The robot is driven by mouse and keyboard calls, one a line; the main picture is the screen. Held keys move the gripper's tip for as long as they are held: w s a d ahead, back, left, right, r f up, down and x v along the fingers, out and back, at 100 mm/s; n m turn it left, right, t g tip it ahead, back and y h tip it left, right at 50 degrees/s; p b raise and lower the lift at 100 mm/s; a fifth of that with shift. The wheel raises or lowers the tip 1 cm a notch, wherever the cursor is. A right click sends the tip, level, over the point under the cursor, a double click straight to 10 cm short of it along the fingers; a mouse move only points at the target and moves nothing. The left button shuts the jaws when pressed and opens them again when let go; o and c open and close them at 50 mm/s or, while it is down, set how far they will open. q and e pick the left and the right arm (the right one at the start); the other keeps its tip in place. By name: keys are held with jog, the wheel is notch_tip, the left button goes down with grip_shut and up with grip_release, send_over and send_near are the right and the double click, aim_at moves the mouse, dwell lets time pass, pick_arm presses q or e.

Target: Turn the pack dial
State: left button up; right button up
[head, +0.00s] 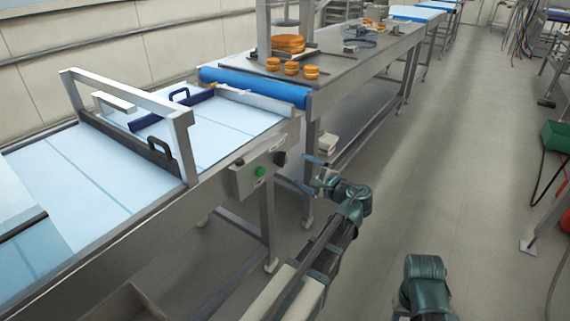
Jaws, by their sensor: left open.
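A grey control box (252,180) is fixed to the near side of the conveyor frame. It carries a dark round knob (280,158) at its right end, a green button (260,171) and a smaller dark knob (239,162) at upper left. Any label is too small to read, so I cannot tell which knob is the pack dial. My left gripper (314,173) is open and empty, to the right of the box and apart from the knobs. Of my right arm only a dark green link shows at the lower right; its gripper is out of view.
The white conveyor belt (100,177) runs behind the box under a metal gate frame (126,91). A steel table (345,68) holds orange-brown filled rounds (291,68). A green crate (556,136) stands at right. The floor aisle (445,170) is clear.

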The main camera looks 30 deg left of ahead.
aim_at(284, 161)
pick_arm(q)
jog(key=b+x, duration=0.1)
jog(key=x, duration=0.9)
jog(key=shift+w+a+b, duration=0.1)
jog(key=shift+b, duration=0.25)
jog(key=c, duration=1.4)
jog(key=shift+f+n+t+y+b, duration=0.3)
jog(key=shift+f+n+t+b, duration=0.1)
jog(key=shift+n+b, duration=0.6)
jog(key=n+t+y+b, duration=0.1)
jog(key=n+b, duration=0.1)
jog(key=b, duration=0.1)
jog(key=shift+f+n, duration=0.1)
jog(key=shift+n, duration=0.3)
jog(key=n+y+b, duration=0.1)
jog(key=n+b, duration=0.1)
jog(key=n, duration=0.2)
jog(key=shift+b, duration=0.4)
jog(key=shift+n+y+b, duration=0.6)
jog(key=shift+n+y, duration=0.1)
jog(key=shift+n, duration=0.4)
jog(key=o, duration=1.4)
